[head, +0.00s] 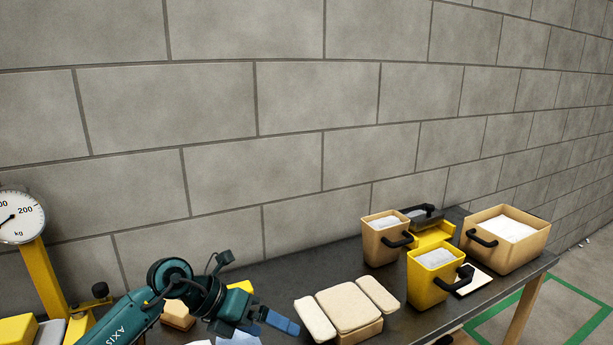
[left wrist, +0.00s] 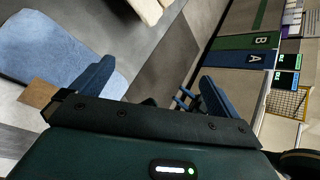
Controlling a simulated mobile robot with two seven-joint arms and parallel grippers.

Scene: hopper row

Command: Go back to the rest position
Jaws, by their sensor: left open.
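My left gripper (head: 281,322) shows at the bottom middle of the head view, its teal arm coming in from the lower left. It is above the dark bench (head: 285,275), left of an open cardboard box (head: 350,308). In the left wrist view its two blue fingers (left wrist: 150,85) are spread apart with nothing between them. My right gripper is in neither view.
On the bench's right stand a tan bin (head: 382,245), a yellow bin (head: 430,285) and a wide tan bin (head: 503,245), each with a black handle. A yellow dial scale (head: 45,270) stands at left. A block wall (head: 300,110) closes the back.

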